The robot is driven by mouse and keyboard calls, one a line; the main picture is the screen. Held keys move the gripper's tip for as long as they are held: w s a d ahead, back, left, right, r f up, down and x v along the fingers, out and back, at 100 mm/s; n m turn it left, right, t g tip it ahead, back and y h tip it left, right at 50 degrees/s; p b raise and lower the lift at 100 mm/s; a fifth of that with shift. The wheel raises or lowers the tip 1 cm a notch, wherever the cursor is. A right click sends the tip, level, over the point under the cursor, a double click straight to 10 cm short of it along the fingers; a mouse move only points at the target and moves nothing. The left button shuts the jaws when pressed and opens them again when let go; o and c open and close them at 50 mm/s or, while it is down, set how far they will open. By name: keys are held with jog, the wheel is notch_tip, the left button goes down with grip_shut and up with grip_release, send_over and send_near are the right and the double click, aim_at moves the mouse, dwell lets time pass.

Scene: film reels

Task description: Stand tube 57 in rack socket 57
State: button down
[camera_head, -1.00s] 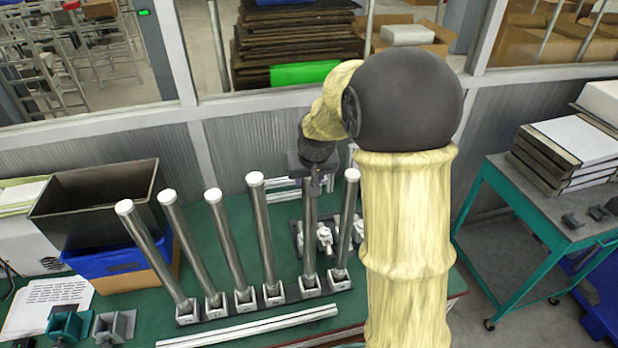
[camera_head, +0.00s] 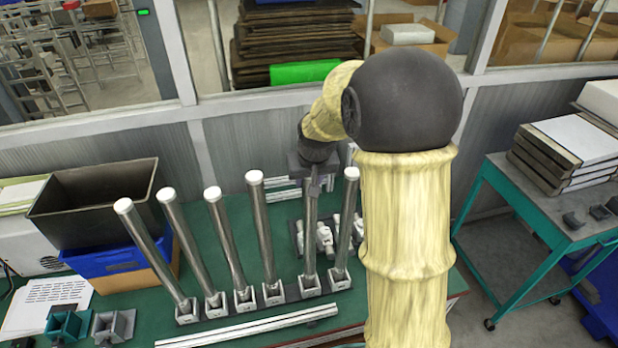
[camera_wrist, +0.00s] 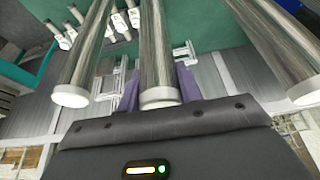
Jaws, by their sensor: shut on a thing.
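A dark rack (camera_head: 230,308) with a row of sockets stands on the green bench. Several steel tubes with white caps stand in it, leaning outward in the picture. My gripper (camera_head: 313,184) is shut on the upper part of a tube (camera_head: 309,232), second from the right. That tube is nearly upright, and its lower end is at its socket (camera_head: 309,285); I cannot tell how deep it sits. In the wrist view the held tube (camera_wrist: 157,50) lies between the purple fingers (camera_wrist: 157,82), its white end near the palm. The socket numbers are too small to read.
Close neighbour tubes stand left (camera_head: 260,225) and right (camera_head: 346,222) of the held one. White clamp-like parts (camera_head: 325,238) lie behind the rack, and pale rails (camera_head: 250,328) lie in front. A dark bin (camera_head: 95,200) and blue crate (camera_head: 105,262) stand at left.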

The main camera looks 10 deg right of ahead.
jog(key=shift+f, duration=0.3)
jog(key=c, duration=1.2)
grip_release()
jog(key=p+v, duration=0.5)
jog(key=v, duration=0.6)
jog(key=shift+p, duration=0.4)
jog(key=shift+s+f, duration=0.1)
